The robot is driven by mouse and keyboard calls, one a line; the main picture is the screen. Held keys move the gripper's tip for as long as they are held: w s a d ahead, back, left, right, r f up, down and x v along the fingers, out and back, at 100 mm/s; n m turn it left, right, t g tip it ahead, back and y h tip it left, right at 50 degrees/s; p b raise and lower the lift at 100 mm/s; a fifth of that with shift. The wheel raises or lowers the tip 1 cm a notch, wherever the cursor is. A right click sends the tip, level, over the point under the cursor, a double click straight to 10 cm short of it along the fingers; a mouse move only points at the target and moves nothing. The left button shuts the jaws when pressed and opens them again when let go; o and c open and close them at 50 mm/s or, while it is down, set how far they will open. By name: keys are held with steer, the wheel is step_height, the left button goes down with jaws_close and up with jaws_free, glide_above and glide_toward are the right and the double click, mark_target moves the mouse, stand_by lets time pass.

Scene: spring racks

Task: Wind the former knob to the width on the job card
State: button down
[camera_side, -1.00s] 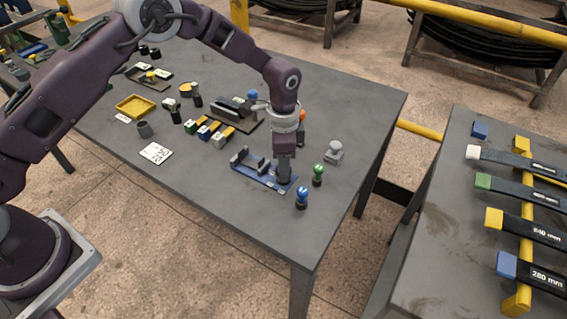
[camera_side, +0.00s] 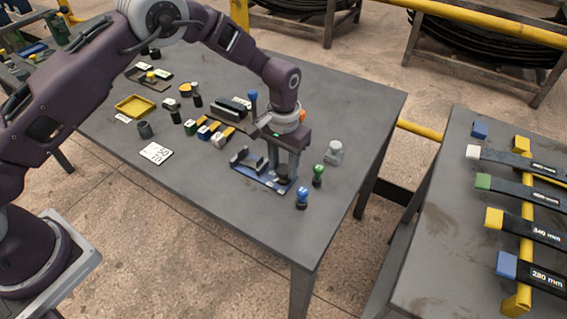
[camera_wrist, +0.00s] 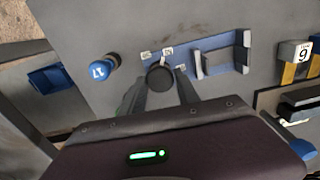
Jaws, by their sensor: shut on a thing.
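The former is a blue plate (camera_side: 246,172) with grey upright jaws (camera_side: 240,156), near the front right of the table; in the wrist view its blue plate (camera_wrist: 205,45) carries small white labels around the knob. The former knob (camera_wrist: 160,76) is dark and round. My gripper (camera_wrist: 159,88) points down with its fingers shut on the knob, one on each side; in the side view my gripper (camera_side: 284,176) largely hides it. The job card (camera_side: 156,153) is white and lies flat to the left; its digits are too small to read surely.
A blue-topped peg (camera_side: 302,198) and a green-topped peg (camera_side: 318,175) stand close right of the former. A grey knobbed block (camera_side: 334,152) stands behind them. Colour-ended blocks (camera_side: 208,131) and a yellow tray (camera_side: 135,106) lie left. A second table holds labelled bars (camera_side: 528,232).

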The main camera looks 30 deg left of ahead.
mark_target(284, 168)
steer(key=n, duration=0.4)
steer(key=shift+n, duration=2.7)
steer(key=c, duration=0.9)
jaws_free()
step_height(284, 168, up, 7)
steer(key=shift+r, duration=0.1)
